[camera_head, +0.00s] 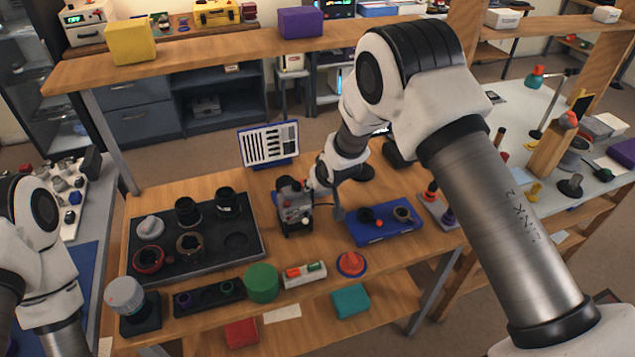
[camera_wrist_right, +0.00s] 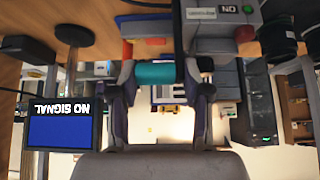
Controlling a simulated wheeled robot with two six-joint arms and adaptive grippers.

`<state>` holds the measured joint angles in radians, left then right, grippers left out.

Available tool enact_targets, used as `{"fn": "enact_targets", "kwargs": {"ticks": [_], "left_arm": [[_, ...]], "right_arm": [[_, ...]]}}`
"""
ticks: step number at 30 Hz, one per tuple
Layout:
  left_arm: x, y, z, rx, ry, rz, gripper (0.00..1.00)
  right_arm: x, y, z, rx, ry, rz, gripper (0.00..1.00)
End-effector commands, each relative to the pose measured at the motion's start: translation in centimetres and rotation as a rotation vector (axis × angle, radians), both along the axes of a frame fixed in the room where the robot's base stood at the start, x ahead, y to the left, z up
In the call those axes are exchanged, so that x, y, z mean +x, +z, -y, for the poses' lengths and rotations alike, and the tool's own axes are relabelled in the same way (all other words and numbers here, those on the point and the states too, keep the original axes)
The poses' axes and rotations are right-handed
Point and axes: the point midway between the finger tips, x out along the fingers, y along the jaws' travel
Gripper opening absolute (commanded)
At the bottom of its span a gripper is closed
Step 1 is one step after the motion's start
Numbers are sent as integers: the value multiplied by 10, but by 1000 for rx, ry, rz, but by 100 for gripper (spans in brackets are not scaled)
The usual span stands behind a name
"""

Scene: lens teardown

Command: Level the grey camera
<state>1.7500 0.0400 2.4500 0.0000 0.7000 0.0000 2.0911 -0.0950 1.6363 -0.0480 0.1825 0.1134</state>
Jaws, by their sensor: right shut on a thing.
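The grey camera (camera_head: 295,208) stands on the wooden bench, left of my right gripper (camera_head: 325,178). It is small in the head view, and I cannot tell whether it is level. The wrist view is upside down. There my right gripper (camera_wrist_right: 158,88) is shut on a teal cylinder (camera_wrist_right: 155,72), one finger at each end. Grey housings with an ON label and a red knob (camera_wrist_right: 244,33) show close beside it; I cannot tell how the teal cylinder joins them. My left arm shows at the left edge of the head view, but its gripper is out of frame.
A dark tray (camera_head: 250,262) with several lens parts lies left of the camera. A blue mat (camera_head: 385,237) with small parts lies right. A chart panel (camera_head: 268,145) stands behind. A NO SIGNAL screen (camera_wrist_right: 60,130) shows in the wrist view. A green cylinder (camera_head: 262,283) is in front.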

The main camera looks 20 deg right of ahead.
Motion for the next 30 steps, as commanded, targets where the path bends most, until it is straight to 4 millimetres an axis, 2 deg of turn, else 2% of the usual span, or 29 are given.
{"fn": "enact_targets", "kwargs": {"ticks": [1, 19, 20, 21, 30], "left_arm": [[0, 0, 0, 0, 0, 0, 90], [0, -1, 0, 0, 0, 0, 90], [0, -1, 0, 0, 0, 0, 90], [0, -1, 0, 0, 0, 0, 90], [0, -1, 0, 0, 0, 0, 90]], "right_arm": [[7, 7, 1, 5, -4, 24, 0], [8, 9, 1, 6, -5, 27, 0], [8, 9, 1, 6, -5, 27, 55], [8, 8, 1, 5, -4, 26, 65], [4, 4, 0, 3, -2, 15, 65]]}}
